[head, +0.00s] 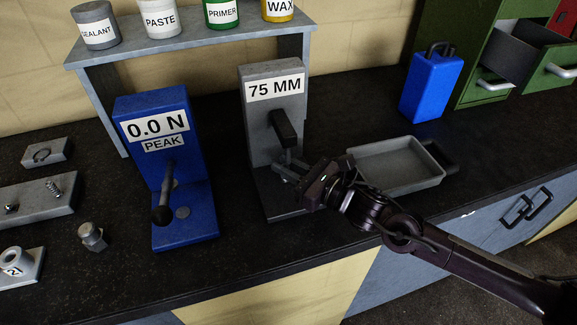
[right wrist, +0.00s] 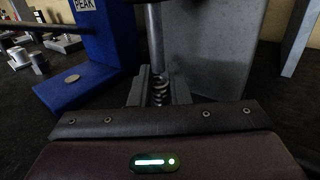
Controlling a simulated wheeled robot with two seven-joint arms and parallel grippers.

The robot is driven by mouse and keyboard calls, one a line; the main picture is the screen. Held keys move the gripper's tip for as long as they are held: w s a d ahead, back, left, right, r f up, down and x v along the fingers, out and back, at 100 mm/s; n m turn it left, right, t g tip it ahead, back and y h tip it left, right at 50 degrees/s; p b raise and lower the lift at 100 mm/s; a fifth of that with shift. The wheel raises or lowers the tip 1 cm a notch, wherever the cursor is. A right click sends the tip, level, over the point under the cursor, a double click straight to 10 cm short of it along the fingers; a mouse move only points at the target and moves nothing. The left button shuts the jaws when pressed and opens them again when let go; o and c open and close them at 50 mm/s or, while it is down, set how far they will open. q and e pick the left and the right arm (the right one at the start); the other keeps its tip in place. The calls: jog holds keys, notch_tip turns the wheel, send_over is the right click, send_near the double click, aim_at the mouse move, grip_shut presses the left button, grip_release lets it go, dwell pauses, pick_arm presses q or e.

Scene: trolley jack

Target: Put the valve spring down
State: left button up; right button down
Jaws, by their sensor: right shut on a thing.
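The valve spring (right wrist: 160,90) is a small metal coil, upright between the two fingers of my right gripper (right wrist: 158,88) in the right wrist view. The gripper is shut on it. In the head view my right gripper (head: 287,170) reaches in at the foot of the grey 75 MM stand (head: 268,130), below its black lever. A vertical metal rod (right wrist: 155,40) comes down right above the spring; I cannot tell whether they touch. The spring's lower end is hidden, so whether it rests on the stand is unclear. My left gripper is not in view.
A blue press (head: 160,160) reading 0.0 N stands left of the grey stand. An empty grey tray (head: 400,180) lies to the right. A grey block (head: 40,200) at left holds another spring (head: 54,189). A shelf with labelled pots stands behind.

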jog(key=shift+f, duration=0.7)
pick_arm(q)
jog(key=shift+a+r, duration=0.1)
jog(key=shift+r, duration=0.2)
pick_arm(e)
jog(key=shift+s+d, duration=0.1)
jog(key=shift+d, duration=0.05)
jog(key=shift+f+b, duration=0.25)
jog(key=shift+b, duration=0.05)
jog(key=c, duration=1.4)
grip_release()
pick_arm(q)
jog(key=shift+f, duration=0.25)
pick_arm(e)
jog(key=shift+r, duration=0.1)
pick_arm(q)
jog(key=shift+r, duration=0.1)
pick_arm(e)
jog(key=shift+r, duration=0.1)
